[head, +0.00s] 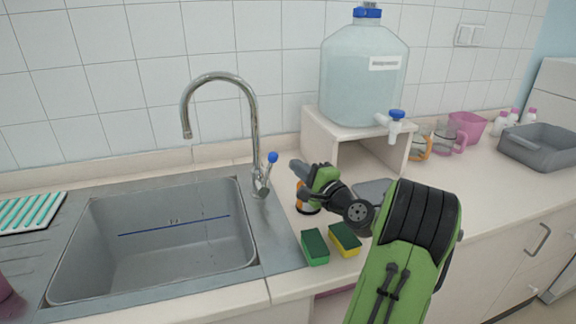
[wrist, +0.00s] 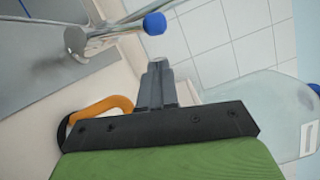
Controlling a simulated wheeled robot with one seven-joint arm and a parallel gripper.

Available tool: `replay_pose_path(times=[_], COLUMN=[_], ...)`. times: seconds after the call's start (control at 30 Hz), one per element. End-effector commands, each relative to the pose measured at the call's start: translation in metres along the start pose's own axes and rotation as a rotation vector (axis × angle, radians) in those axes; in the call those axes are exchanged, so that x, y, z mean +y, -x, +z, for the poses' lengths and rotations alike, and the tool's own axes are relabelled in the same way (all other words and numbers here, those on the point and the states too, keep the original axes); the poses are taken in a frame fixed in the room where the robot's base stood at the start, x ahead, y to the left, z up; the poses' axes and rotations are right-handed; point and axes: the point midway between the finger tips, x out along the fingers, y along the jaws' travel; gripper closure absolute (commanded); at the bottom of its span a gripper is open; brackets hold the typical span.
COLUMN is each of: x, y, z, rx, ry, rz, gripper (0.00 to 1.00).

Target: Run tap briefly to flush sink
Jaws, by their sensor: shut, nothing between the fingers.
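The chrome tap (head: 254,130) stands behind the right rear corner of the grey sink (head: 180,245), its curved spout over the basin. Its lever has a blue knob (head: 272,157); the knob also shows at the top of the wrist view (wrist: 154,23). A dark blue line crosses the basin's back wall. My gripper (head: 296,167) is to the right of the lever, apart from it, pointing left. In the wrist view the fingers (wrist: 158,68) are shut and empty, with the knob beyond their tips.
An orange-banded item (head: 308,208) stands below my gripper, partly hidden. A green sponge (head: 315,247) and a yellow-green sponge (head: 344,239) lie at the front. A large water bottle (head: 362,75) stands on a white stand (head: 322,135) to the right. A striped drying mat (head: 30,212) lies left.

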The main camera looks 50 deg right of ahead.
Motion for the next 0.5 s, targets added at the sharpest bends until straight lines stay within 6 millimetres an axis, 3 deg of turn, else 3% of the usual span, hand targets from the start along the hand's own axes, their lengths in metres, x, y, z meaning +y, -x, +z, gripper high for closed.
replay_pose_path(times=[0.2, 0.5], x=[0.000, 0.000], y=[-0.019, -0.021], z=[0.022, 0.023], rx=[-0.003, 0.000], ry=[0.002, 0.001], rz=[0.000, 0.000], gripper=[1.00, 1.00])
